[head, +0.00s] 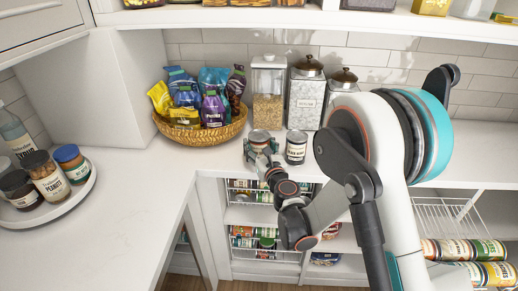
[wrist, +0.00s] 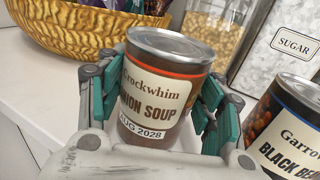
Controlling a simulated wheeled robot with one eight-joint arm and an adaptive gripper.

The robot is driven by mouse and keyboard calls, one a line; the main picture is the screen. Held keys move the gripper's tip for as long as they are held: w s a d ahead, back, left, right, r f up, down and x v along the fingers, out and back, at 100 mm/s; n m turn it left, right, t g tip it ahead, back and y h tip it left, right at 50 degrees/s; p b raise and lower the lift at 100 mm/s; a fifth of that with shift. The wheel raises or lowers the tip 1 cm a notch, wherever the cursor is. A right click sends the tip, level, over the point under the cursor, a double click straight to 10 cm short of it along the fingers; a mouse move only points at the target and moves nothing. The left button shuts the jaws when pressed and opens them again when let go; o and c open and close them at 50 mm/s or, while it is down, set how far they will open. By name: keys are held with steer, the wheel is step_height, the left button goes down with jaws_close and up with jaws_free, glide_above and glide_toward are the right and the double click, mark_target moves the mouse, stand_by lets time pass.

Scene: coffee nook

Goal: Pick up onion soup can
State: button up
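The onion soup can (wrist: 155,95) is a dark can with a cream label and a silver lid. In the wrist view it is between the two fingers of my gripper (wrist: 165,110), with a teal-padded finger close on each side. I cannot tell whether both pads press on it. In the head view the can (head: 260,137) is at the counter's front edge, with my gripper (head: 262,147) at its near side. Its base is hidden there, so I cannot tell whether it rests on the counter.
A black beans can (head: 296,147) stands just right of the onion soup can; it also shows in the wrist view (wrist: 288,125). Behind are a wicker basket (head: 205,134) of bagged snacks, a grain jar (head: 268,92) and a sugar jar (head: 305,95). The left counter is mostly clear.

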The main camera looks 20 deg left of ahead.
steer(key=shift+r, duration=0.1)
step_height(320, 180, up, 20)
steer(key=p, duration=0.6)
stand_by(0.4)
steer(key=d+f+m+t+h, duration=0.1)
steer(key=d+f+m+h, duration=0.1)
steer(key=d, duration=1.2)
steer(key=w+d+f+m+t+h, duration=0.1)
steer(key=d+h, duration=0.4)
steer(key=d, duration=1)
steer(key=w+d+f+m+t+h, duration=0.1)
steer(key=d+f+m+h, duration=0.2)
steer(key=d, duration=1.1)
steer(key=shift+d+m+h+b, duration=0.3)
steer(key=shift+d+m+b, duration=0.1)
steer(key=shift+m, duration=0.2)
